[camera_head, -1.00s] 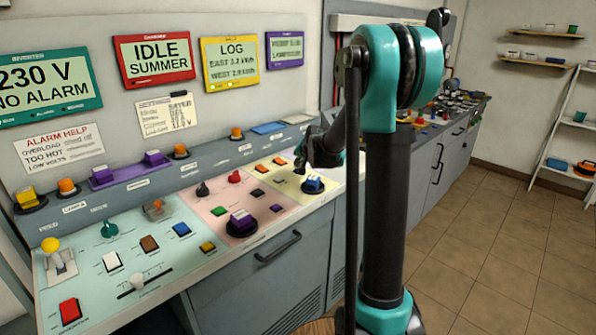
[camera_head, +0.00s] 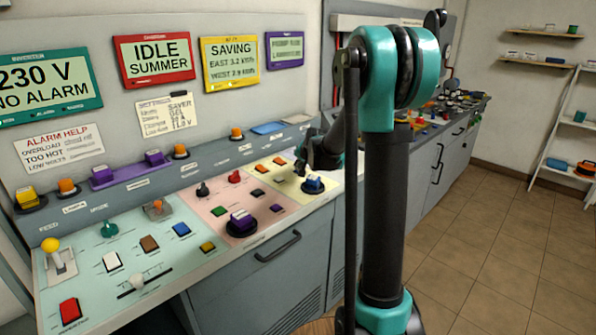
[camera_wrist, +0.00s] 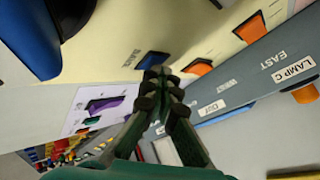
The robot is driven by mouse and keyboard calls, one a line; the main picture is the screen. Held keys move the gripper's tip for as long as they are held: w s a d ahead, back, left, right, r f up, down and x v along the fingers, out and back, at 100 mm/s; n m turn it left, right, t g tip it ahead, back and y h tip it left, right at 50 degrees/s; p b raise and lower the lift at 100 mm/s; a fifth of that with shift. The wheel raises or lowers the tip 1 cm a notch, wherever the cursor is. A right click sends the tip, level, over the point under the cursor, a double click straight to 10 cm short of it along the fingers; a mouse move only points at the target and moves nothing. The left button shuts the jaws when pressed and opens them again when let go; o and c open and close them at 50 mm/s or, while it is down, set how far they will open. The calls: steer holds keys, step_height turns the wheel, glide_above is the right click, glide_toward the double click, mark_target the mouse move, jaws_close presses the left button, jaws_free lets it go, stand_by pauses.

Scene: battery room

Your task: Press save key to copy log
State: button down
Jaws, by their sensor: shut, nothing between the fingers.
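The yellow-framed display (camera_head: 230,63) on the back wall reads SAVING, with EAST and WEST kWh lines below. My gripper (camera_head: 302,166) is shut and empty over the far right part of the cream panel (camera_head: 285,195). In the wrist view its closed fingertips (camera_wrist: 160,76) are at a small blue key (camera_wrist: 152,60), overlapping its near edge. The key's printed label is too blurred to read, and I cannot tell if the key is pressed down. In the head view I cannot make out this key near the gripper.
A large blue knob (camera_head: 313,184) stands close to the gripper. Orange keys (camera_wrist: 199,67) lie beside the blue key. The pink panel (camera_head: 215,188) has a purple knob (camera_head: 241,220). A raised grey ledge (camera_wrist: 240,85) with labels runs behind. The floor at right is clear.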

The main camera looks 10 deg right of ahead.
steer(key=shift+r, duration=0.85)
steer(key=shift+r, duration=2.5)
